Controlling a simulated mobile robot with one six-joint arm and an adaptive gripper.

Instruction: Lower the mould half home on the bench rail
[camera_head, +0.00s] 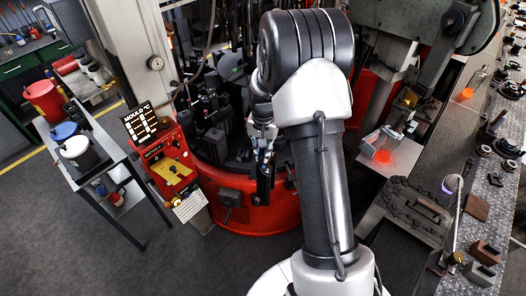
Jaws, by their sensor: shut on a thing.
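My gripper (263,143) is in the middle of the view, below the arm's wrist and over the front of the red rotary machine. It is shut on a narrow dark piece, which looks like the mould half (264,184), hanging below the fingers. The fingertips are small and partly hidden.
The red machine (245,213) holds several dark moulds. A red control box (165,165) with a display stands to its left. A side table (92,178) carries pots. Glowing orange glass (383,157) lies on a plate at right. Brown blocks (486,251) sit on the bench. Floor at lower left is clear.

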